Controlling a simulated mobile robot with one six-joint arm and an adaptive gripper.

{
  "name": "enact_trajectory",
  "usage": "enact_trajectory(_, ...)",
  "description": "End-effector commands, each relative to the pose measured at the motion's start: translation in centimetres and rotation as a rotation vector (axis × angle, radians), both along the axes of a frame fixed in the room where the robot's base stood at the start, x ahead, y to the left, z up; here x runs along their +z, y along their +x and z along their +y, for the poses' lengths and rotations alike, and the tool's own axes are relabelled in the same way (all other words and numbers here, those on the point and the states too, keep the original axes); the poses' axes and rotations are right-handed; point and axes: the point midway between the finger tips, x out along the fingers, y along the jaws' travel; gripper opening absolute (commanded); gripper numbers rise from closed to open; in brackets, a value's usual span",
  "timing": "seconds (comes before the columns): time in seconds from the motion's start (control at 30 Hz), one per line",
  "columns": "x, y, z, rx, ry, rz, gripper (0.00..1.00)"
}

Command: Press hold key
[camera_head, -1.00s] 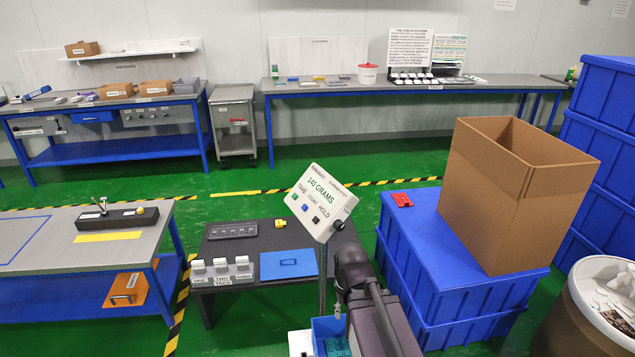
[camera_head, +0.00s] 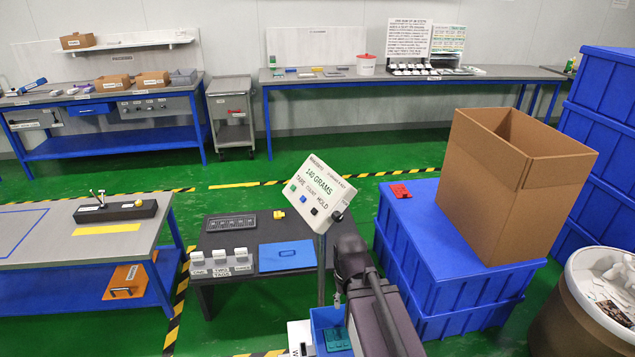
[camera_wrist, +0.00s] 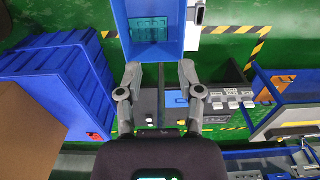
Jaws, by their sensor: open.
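A tilted white panel (camera_head: 312,194) stands on a thin post and reads "140 GRAMS". Below the reading are the labels TARE, COUNT and HOLD, with a green key, a blue key and the black hold key (camera_head: 314,211). My dark arm reaches up beside the panel's lower right in the head view, and a dark part of it overlaps the panel's edge. My gripper (camera_wrist: 160,78) is open and empty in the wrist view, with its fingers wide apart. The post passes between them in the picture. I cannot tell the gap to the hold key or make out the key in the wrist view.
Blue crates (camera_head: 410,222) bearing an open cardboard box (camera_head: 495,220) crowd the right. Green floor is open toward the back.

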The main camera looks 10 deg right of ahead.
Motion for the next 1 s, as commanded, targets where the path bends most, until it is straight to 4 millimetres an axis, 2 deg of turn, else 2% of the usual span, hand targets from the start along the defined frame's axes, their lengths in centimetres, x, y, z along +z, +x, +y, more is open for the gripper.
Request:
enact_trajectory(0.07,0.0,0.0,0.0,0.0,0.0,0.0,0.48)
enact_trajectory(0.1,0.0,0.0,0.0,0.0,0.0,0.0,0.42)
enact_trajectory(0.23,0.0,0.0,0.0,0.0,0.0,0.0,0.03)
enact_trajectory(0.27,0.0,0.0,0.0,0.0,0.0,0.0,0.0)
enact_trajectory(1.0,0.0,0.0,0.0,0.0,0.0,0.0,0.0)
